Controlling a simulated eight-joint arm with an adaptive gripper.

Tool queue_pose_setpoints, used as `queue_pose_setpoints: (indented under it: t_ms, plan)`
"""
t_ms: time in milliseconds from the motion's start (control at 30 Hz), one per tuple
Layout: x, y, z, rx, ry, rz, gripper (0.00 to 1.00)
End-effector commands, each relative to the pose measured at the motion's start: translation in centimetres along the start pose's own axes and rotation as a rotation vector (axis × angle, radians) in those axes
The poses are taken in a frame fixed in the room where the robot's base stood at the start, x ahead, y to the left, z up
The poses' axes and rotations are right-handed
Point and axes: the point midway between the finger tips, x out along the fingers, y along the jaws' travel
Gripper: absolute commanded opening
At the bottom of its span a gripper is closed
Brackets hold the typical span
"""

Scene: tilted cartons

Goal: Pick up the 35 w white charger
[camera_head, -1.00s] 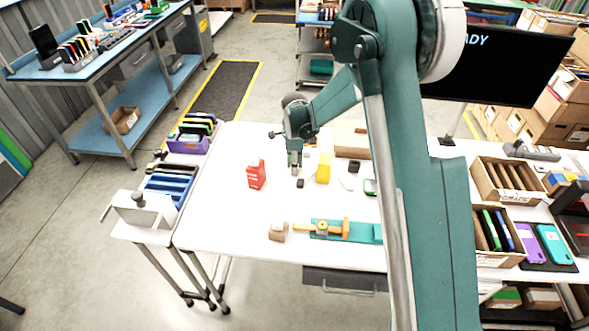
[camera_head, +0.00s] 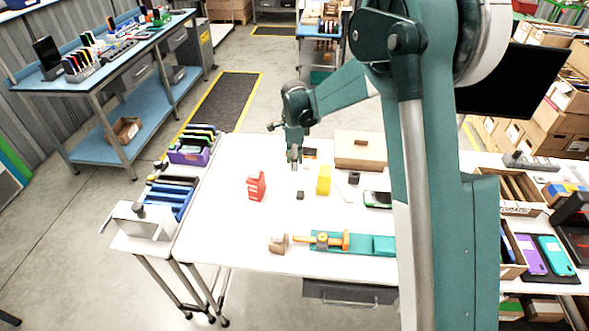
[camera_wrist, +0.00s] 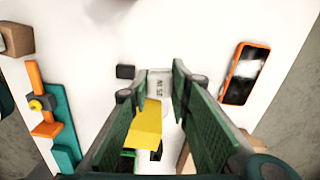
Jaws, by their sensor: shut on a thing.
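The white charger (camera_wrist: 160,88) shows in the wrist view between my fingertips, with grey "35 W" lettering on its face. My gripper (camera_wrist: 156,84) is shut on it, one green finger on each side. In the head view my gripper (camera_head: 295,161) points down above the back part of the white table. The charger there is a small pale piece at the fingertips, hard to make out. It appears to hang above the table.
An orange-edged phone (camera_wrist: 246,75) lies flat. A cardboard box (camera_head: 360,150) is right. A teal fixture (camera_head: 372,244) lies in front.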

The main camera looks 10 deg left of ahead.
Motion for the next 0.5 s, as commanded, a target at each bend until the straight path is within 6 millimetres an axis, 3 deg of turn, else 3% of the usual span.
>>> queue_pose_setpoints:
  t_ms: [167,500]
  plan:
    - [-0.98,0.02,-0.01,0.000,0.000,0.000,0.08]
    - [-1.09,0.01,0.00,0.000,0.000,0.000,0.08]
